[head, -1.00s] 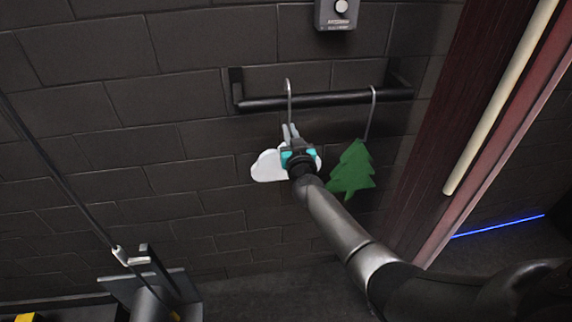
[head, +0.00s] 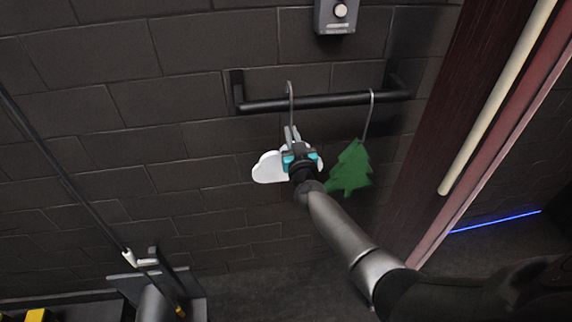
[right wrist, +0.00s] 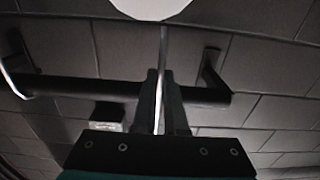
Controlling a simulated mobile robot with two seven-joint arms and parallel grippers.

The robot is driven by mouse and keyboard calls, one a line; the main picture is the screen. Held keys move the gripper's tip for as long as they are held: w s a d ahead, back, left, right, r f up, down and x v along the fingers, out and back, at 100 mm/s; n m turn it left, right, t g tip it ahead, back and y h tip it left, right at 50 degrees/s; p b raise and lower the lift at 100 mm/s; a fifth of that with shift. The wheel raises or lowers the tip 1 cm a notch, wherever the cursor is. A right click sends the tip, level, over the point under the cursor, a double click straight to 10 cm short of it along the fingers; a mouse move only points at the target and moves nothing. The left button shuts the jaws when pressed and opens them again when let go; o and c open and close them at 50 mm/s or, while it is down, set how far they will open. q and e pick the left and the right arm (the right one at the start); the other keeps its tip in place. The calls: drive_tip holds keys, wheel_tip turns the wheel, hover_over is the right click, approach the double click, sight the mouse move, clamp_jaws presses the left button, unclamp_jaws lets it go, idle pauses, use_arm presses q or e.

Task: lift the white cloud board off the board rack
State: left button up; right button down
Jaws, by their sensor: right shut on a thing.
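The white cloud board (head: 268,168) hangs on a thin metal hook (head: 290,93) at the board rack (head: 338,100), a black bar on the wall. My right gripper (head: 291,133) is in front of the board, shut on the hook's stem below the bar, and hides part of the board. In the right wrist view, the stem (right wrist: 163,50) runs between the fingers of my right gripper (right wrist: 161,78), and the white board (right wrist: 150,8) shows at the top edge. I cannot tell whether the hook still rests on the bar.
A green tree board (head: 350,169) hangs close by on the right on its own hook. A grey box with a round button (head: 336,15) is on the wall above. A dark red frame with a pale handle (head: 492,105) stands at the right.

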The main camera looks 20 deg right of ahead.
drive_tip(key=p+v, duration=0.3)
drive_tip(key=v, duration=0.8)
drive_tip(key=shift+s+p, duration=0.3)
drive_tip(key=shift+s, duration=0.05)
drive_tip(key=shift+r, duration=0.1)
idle(0.5)
